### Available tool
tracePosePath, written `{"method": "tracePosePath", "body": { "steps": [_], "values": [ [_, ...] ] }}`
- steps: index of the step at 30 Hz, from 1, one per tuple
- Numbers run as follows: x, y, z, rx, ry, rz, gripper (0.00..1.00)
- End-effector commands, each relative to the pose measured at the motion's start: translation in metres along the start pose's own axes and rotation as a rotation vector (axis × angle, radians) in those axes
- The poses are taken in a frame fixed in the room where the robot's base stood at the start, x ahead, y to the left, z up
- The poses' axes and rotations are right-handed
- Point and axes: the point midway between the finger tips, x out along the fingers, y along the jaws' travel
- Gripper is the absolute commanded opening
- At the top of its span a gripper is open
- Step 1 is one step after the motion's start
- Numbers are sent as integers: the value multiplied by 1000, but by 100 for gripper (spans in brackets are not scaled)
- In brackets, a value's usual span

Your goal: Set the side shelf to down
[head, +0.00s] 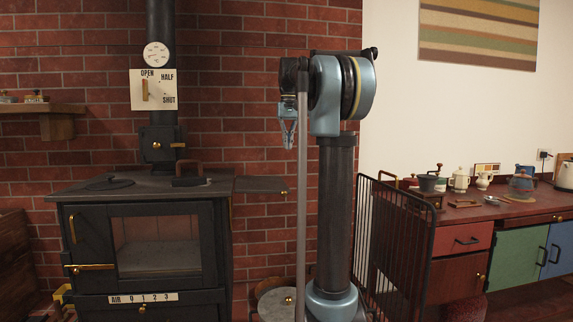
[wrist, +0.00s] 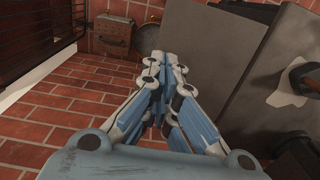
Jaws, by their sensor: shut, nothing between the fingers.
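The side shelf (head: 258,185) is a dark flat plate on the right side of the black stove (head: 140,245). In the head view it sticks out level, about flush with the stove top, with a small brass knob (head: 284,192) at its outer end. In the wrist view the shelf seems to be the grey plate (wrist: 205,45) beside the stove top (wrist: 262,75). My gripper (head: 288,146) hangs above the shelf's outer end in the head view, pointing down, apart from it. Its fingers (wrist: 163,62) are together and empty; they cover part of the shelf's edge in the wrist view.
A black wire guard (head: 392,240) stands right of my column, before a counter (head: 480,212) with pots and cups. A dial plate (head: 155,90) is on the flue. A round-topped bin (head: 272,300) stands below the shelf. Brick floor (wrist: 60,95) is open at left.

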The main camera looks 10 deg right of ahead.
Motion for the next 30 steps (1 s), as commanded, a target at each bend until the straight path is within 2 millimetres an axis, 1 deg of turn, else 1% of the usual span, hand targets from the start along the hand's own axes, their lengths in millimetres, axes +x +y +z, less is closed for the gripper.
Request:
{"method": "tracePosePath", "body": {
  "steps": [5,15,21,25,30],
  "values": [
    [25,0,1,0,0,0,0],
    [85,0,1,0,0,0,0],
    [114,0,1,0,0,0,0],
    [126,0,1,0,0,0,0],
    [133,0,1,0,0,0,0]
  ]
}}
